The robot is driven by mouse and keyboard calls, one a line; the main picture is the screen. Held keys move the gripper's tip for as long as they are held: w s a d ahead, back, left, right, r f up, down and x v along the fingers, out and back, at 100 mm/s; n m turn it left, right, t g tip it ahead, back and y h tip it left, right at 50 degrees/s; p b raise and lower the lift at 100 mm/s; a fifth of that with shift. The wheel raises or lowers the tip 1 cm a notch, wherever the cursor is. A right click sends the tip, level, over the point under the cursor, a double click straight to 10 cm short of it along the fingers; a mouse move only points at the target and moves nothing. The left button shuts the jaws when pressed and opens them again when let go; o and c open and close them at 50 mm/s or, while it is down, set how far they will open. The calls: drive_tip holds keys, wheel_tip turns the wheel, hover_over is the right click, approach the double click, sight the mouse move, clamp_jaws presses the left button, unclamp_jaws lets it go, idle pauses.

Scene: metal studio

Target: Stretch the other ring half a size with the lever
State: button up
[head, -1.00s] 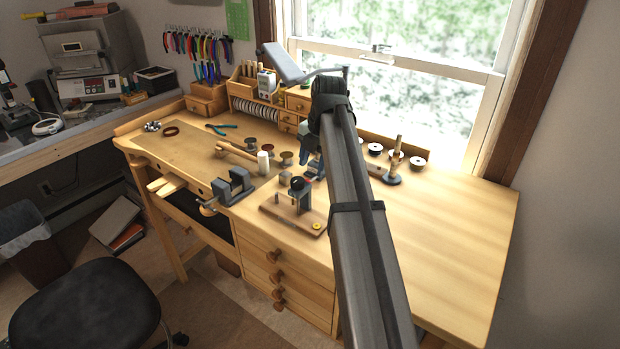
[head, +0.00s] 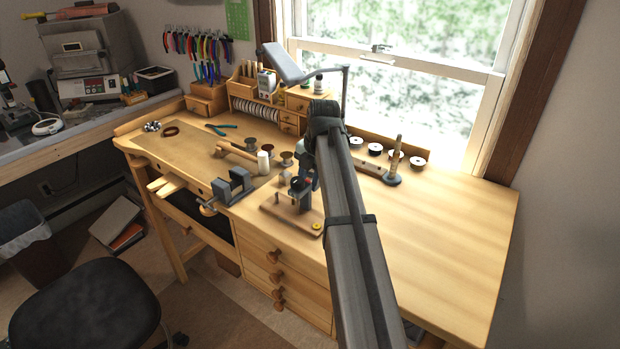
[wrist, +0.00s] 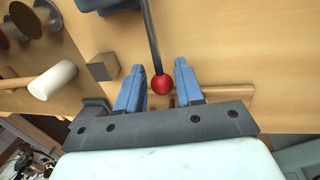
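The ring stretcher (head: 304,201) stands on a wooden base (head: 275,213) near the bench's front edge, a dark upright tool with a lever. The lever's red ball knob (wrist: 162,85) shows in the wrist view at the end of a thin grey rod (wrist: 151,40). My gripper (wrist: 160,72) has its two blue fingers on either side of the knob, with gaps visible, so it is open. In the head view my gripper (head: 305,173) is at the stretcher, partly hidden by my arm. A small yellow piece (head: 317,226) lies on the base's front corner; I cannot tell whether it is a ring.
A grey vise (head: 233,187) and a mallet (head: 240,153) are left of the stretcher. The bench's right side (head: 450,235) is clear.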

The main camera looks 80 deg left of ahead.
clamp_jaws()
drive_tip(key=shift+w+a+r, duration=0.1)
drive_tip(key=shift+a+r, duration=0.05)
drive_tip(key=shift+r, duration=0.2)
idle(0.5)
drive_tip(key=shift+w+a+r, duration=0.2)
drive_tip(key=shift+a+r, duration=0.05)
drive_tip(key=shift+r, duration=0.4)
drive_tip(key=shift+w+a+r, duration=0.2)
drive_tip(key=shift+r, duration=0.4)
drive_tip(key=r, duration=0.1)
drive_tip(key=w+a+r, duration=0.2)
drive_tip(key=shift+r, duration=0.15)
drive_tip(key=shift+w+a+r, duration=0.3)
drive_tip(key=shift+f, duration=0.1)
